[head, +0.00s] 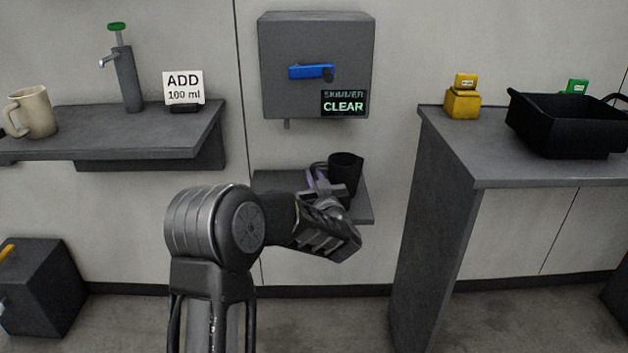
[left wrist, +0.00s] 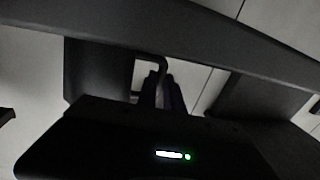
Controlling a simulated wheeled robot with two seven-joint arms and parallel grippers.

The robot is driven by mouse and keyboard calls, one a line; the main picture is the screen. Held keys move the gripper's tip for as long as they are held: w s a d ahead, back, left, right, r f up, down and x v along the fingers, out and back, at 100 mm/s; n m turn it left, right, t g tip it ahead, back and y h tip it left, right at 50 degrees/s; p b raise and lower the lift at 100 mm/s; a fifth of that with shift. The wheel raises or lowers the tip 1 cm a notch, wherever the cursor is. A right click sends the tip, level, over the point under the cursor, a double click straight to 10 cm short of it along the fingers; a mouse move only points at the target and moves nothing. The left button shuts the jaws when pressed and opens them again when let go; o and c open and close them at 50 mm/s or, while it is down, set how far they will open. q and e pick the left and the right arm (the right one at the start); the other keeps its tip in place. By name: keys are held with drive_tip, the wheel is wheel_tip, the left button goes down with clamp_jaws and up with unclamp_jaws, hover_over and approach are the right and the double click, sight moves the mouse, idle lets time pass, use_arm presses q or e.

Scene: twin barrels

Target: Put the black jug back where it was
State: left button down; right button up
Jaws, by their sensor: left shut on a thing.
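The black jug (head: 346,170) is upright at the small shelf (head: 272,181) under the wall box, its handle on the left side. My left gripper (head: 318,180) is shut on the jug's handle from the front. My wrist hides the jug's lower part, so I cannot tell whether its base touches the shelf. In the left wrist view the two fingers (left wrist: 162,92) close on the handle (left wrist: 150,62); that view is dark. My right gripper is not in view.
The grey wall box (head: 316,50) with a blue lever (head: 311,72) and a "CLEAR" display hangs above the jug. A counter (head: 455,150) with a black bin (head: 565,125) and yellow block (head: 462,104) stands right. A left shelf (head: 130,143) holds a beige mug (head: 35,112) and a pump (head: 127,80).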

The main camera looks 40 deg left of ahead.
use_arm(q)
drive_tip(key=shift+f, duration=0.15)
drive_tip(key=c, duration=1.5)
unclamp_jaws()
drive_tip(key=shift+r, duration=0.25)
drive_tip(key=p+v, duration=0.3)
drive_tip(key=v, duration=0.9)
drive_tip(key=shift+f, duration=0.1)
